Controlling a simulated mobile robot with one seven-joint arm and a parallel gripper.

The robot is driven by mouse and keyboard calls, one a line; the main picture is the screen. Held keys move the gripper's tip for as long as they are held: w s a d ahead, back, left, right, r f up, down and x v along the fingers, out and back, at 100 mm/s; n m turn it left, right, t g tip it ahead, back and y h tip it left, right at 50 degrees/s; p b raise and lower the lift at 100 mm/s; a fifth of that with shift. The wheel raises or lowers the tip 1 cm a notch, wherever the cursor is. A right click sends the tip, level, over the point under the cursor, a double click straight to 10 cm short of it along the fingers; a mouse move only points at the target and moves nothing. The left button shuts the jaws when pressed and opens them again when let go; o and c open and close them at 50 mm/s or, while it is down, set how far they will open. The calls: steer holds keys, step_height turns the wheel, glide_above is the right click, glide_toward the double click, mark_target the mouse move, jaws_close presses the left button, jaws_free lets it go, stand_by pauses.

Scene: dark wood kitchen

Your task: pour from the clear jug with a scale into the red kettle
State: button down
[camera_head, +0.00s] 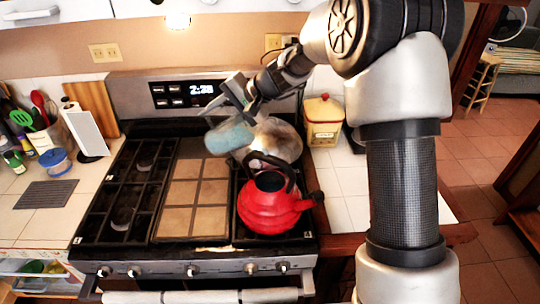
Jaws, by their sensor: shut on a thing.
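The red kettle (267,208) stands upright on the front right burner of the stove, with its dark handle raised and its dark round opening on top. The clear jug (229,136) looks bluish and is tilted onto its side. It is above the stove, up and to the left of the kettle in the picture. My gripper (236,98) is shut on the jug and holds it in the air. The jug's scale and contents are too small to make out.
A steel pot (276,141) stands behind the kettle on the stove (147,228). A red-lidded canister (323,122) is on the right counter. The middle griddle is clear.

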mark_target(210, 131)
steer(key=shift+s+d+r+t+y, duration=0.15)
steer(key=shift+d+r+t+y, duration=0.1)
steer(key=shift+r+y, duration=0.25)
steer(key=shift+s+d+r+t+y, duration=0.15)
steer(key=shift+r+t+y, duration=0.15)
steer(key=shift+r, duration=0.35)
stand_by(1.8)
steer(key=f+h, duration=0.1)
steer(key=w+a+f+g+h, duration=0.1)
steer(key=f, duration=0.1)
steer(key=a+f+g+h, duration=0.1)
steer(key=f, duration=0.1)
steer(key=shift+w+a+h, duration=0.15)
steer(key=shift+h, duration=0.25)
steer(key=shift+w+f+g, duration=0.1)
steer(key=shift+f+g, duration=0.15)
steer(key=shift+f, duration=0.2)
steer(key=w+a+f+g+h, duration=0.2)
steer(key=a+f+g+h, duration=0.1)
steer(key=f+h, duration=0.3)
step_height(210, 131, down, 2)
steer(key=shift+w+a+f+m, duration=0.1)
steer(key=shift+w+a+m, duration=0.1)
steer(key=shift+m, duration=0.2)
steer(key=shift+s+f+g+h, duration=0.15)
steer(key=shift+g+h, duration=0.15)
